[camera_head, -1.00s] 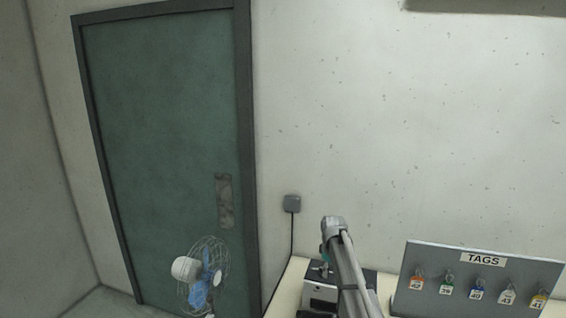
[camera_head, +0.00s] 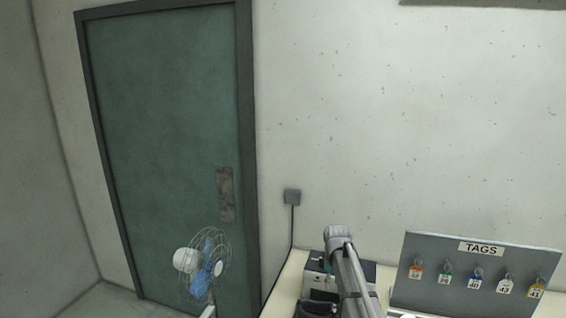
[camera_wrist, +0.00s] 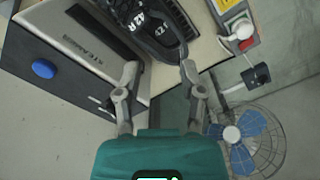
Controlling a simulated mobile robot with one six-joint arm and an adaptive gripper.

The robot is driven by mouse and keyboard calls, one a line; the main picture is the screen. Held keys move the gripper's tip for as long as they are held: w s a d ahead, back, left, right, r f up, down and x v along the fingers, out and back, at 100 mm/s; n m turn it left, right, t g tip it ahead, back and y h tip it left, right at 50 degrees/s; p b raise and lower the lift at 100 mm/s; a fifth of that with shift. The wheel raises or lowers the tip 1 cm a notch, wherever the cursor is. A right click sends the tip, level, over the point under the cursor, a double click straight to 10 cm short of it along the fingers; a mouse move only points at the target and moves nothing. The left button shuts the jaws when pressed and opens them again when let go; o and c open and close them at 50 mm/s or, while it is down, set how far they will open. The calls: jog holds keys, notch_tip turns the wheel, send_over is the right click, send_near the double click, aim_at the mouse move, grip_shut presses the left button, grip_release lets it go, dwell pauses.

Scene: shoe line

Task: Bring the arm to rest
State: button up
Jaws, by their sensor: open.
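My gripper (camera_wrist: 158,76) is open in the wrist view, its two fingers apart with nothing clearly between them. A dark shoe (camera_wrist: 152,28) marked 42 R lies just beyond the fingertips; I cannot tell whether they touch it. In the head view my arm (camera_head: 347,268) rises at the lower middle, in front of the table, and my gripper cannot be made out there.
A grey lettered machine (camera_wrist: 88,48) with a blue button (camera_wrist: 43,68) is beside the shoe. A red switch (camera_wrist: 234,28) and a fan (camera_wrist: 238,138) are to the right. The TAGS board (camera_head: 440,256) holds several tags. A closed door (camera_head: 160,130) is at left.

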jog(key=s+f+m+b, duration=0.3)
jog(key=s+f+b, duration=0.2)
jog(key=s, duration=0.6)
jog(key=s+f+m+b, duration=0.4)
jog(key=s+f+b, duration=0.1)
jog(key=s, duration=0.7)
jog(key=shift+s+f+b, duration=0.15)
jog(key=shift+f+b, duration=0.2)
jog(key=shift+f, duration=0.3)
